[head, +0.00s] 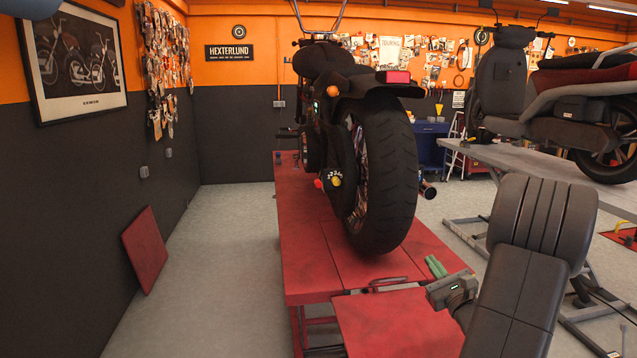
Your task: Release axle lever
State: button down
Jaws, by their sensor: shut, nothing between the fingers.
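A motorcycle with its rear wheel (388,170) towards me stands upright on a red lift (298,262). At the left side of the wheel hub is a small dark round part (335,174) with white marks, a yellow knob (337,182) and a red knob (319,184). I cannot tell for certain which piece is the axle lever. My gripper (434,265), with green fingers, is shut and empty. It is low to the right of the wheel, above the lift's near end, apart from the hub.
A red ramp plate (385,322) with a black handle (388,283) is at the lift's near end. Another motorcycle (565,100) stands on a grey lift (545,165) at right. A red panel (145,250) leans on the left wall. The floor (215,260) left of the lift is clear.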

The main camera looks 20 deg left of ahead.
aim_at(317, 183)
jog(key=i+j, duration=0.1)
jog(key=j, duration=0.3)
jog(key=i+j, duration=0.15)
jog(key=j, duration=0.3)
jog(key=i+j, duration=0.1)
jog(key=j, duration=0.3)
jog(key=i+j, duration=0.15)
jog(key=j, duration=0.3)
